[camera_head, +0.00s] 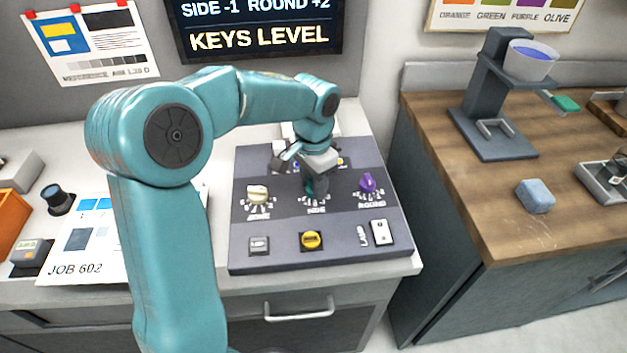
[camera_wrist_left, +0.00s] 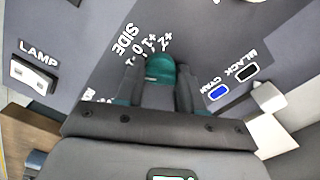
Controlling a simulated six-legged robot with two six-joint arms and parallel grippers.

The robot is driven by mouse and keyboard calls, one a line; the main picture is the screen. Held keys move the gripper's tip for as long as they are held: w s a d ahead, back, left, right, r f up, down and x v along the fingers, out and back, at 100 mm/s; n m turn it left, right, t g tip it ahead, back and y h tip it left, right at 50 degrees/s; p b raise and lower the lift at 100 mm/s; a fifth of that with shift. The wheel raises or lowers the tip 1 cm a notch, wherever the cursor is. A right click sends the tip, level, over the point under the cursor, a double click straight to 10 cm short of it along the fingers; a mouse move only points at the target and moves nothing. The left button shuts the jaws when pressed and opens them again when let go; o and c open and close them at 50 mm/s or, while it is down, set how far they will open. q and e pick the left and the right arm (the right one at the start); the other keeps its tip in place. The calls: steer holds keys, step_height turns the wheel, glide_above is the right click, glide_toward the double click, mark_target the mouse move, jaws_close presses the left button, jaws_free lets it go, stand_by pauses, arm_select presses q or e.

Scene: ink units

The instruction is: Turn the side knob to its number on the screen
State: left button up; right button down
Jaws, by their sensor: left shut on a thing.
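The side knob is teal and sits in the middle of the dark control panel (camera_head: 300,222), mostly hidden by my gripper in the head view. In the left wrist view the side knob (camera_wrist_left: 160,67) shows between the fingers, below the SIDE label and its printed numbers. My left gripper (camera_head: 316,182) reaches down over it and is shut on it; its fingers also show in the wrist view (camera_wrist_left: 158,88). I cannot tell which number the knob points to. The screen (camera_head: 262,24) reads SIDE -1, ROUND +2, KEYS LEVEL. My right gripper is not in view.
A cream knob (camera_head: 258,194) stands left of the side knob and a purple round knob (camera_head: 367,184) right of it. A job sheet (camera_head: 85,235) lies to the left.

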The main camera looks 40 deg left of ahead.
arm_select(q)
steer(key=o, duration=1)
steer(key=shift+o, duration=0.2)
step_height(320, 180, up, 16)
steer(key=p, duration=0.1)
steer(key=shift+r+p, duration=0.25)
steer(key=shift+p, duration=0.15)
